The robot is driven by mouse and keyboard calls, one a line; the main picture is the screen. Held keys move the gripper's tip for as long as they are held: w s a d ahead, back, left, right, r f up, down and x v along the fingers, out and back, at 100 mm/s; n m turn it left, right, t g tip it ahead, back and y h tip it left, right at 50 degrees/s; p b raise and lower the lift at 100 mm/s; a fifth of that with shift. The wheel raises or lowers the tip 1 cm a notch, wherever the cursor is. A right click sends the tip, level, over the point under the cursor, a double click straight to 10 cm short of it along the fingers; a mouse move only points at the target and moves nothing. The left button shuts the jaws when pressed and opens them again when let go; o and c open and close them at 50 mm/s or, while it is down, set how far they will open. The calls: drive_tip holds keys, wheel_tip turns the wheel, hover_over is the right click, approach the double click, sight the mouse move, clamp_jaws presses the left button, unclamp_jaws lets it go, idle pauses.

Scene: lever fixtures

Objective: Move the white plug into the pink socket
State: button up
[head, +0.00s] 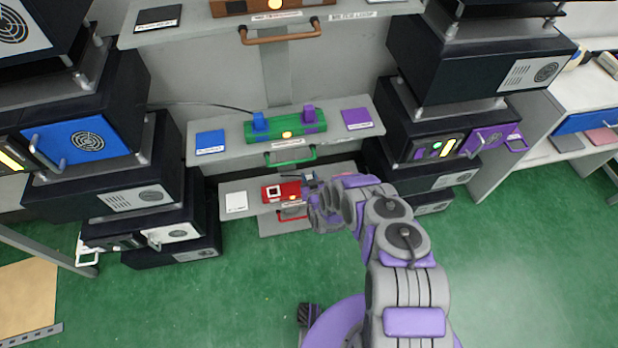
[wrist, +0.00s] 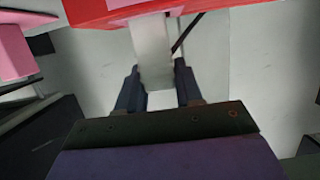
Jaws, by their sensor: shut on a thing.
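My gripper (wrist: 157,88) is shut on the white plug (wrist: 152,50) in the wrist view. The plug stands between the two dark fingers, its far end at the edge of the red fixture (wrist: 90,12). I cannot tell whether it touches or sits in it. A pink patch (wrist: 125,3) shows on the fixture at the top edge, partly cut off. A pink block (wrist: 14,52) stands at the left. In the head view my gripper (head: 309,181) is at the right end of the red fixture (head: 288,191), on the lowest shelf. The plug and pink socket cannot be made out there.
A white plate (head: 236,202) lies left of the red fixture. Above is a shelf with a green fixture (head: 285,133), blue plate (head: 210,142) and purple plate (head: 358,119). Dark cabinets (head: 150,195) flank both sides. A thin dark cable (wrist: 187,32) runs beside the plug. Green floor is clear.

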drive_tip(key=shift+f+b, duration=0.45)
drive_tip(key=shift+f, duration=0.2)
drive_tip(key=o, duration=1.1)
drive_tip(key=shift+s+r, duration=0.1)
drive_tip(key=p+v, duration=0.5)
drive_tip(key=v, duration=1.2)
